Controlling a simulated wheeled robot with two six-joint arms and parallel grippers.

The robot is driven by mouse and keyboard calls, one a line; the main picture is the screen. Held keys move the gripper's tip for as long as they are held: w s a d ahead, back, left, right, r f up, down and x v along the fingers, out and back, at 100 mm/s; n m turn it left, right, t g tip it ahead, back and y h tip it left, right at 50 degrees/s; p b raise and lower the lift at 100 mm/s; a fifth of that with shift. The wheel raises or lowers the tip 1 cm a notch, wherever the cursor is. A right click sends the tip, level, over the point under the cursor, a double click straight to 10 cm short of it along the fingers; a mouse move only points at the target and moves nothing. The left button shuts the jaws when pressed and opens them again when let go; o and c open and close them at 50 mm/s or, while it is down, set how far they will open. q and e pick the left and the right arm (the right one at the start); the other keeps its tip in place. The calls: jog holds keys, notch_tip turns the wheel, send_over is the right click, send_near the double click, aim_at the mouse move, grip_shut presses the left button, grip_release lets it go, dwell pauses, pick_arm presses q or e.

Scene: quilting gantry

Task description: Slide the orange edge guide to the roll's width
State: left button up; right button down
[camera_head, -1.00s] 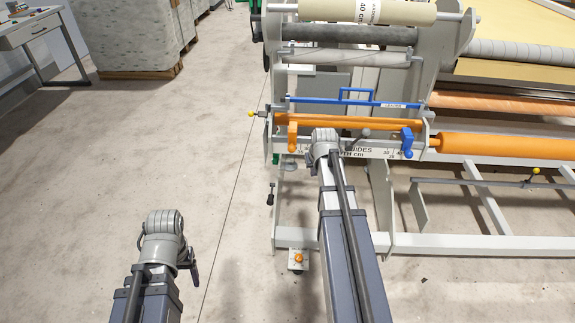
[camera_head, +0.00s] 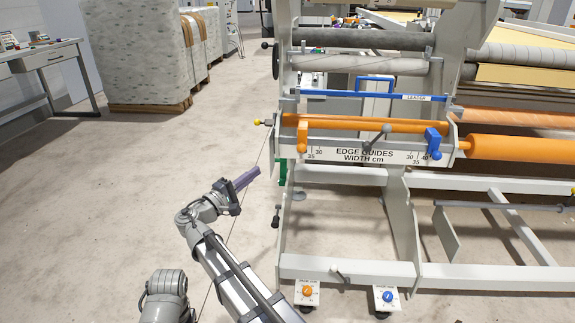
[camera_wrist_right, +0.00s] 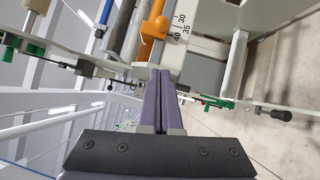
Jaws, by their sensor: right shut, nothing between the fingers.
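The orange edge guide (camera_head: 303,137) sits at the left end of the rail above the white width scale (camera_head: 364,154). In the right wrist view the orange guide (camera_wrist_right: 155,28) is beside the 40 mark. The blue edge guide (camera_head: 434,142) is near the scale's right end. My right gripper (camera_head: 256,172), with purple fingers, is left of and below the orange guide, apart from it. Its fingers (camera_wrist_right: 165,72) are shut and empty. My left arm shows only in part at the bottom; its gripper is out of view.
An orange bar (camera_head: 370,125) runs along behind the guides, with a blue leader bar (camera_head: 372,96) above. A dark-knobbed lever (camera_head: 377,145) stands between the guides. A yellow knob (camera_head: 258,122) sticks out left of the frame. Open floor lies to the left.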

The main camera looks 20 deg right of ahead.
jog(key=p, duration=0.2)
send_near(302, 137)
jog(key=w+d+f, duration=0.1)
jog(key=w+f, duration=0.1)
jog(key=shift+s+d+r, duration=0.15)
jog(key=shift+s+d, duration=0.2)
jog(key=shift+d, duration=0.4)
jog(key=shift+s+d+r, duration=0.1)
jog(key=shift+s+d, duration=0.2)
jog(key=shift+d, duration=0.35)
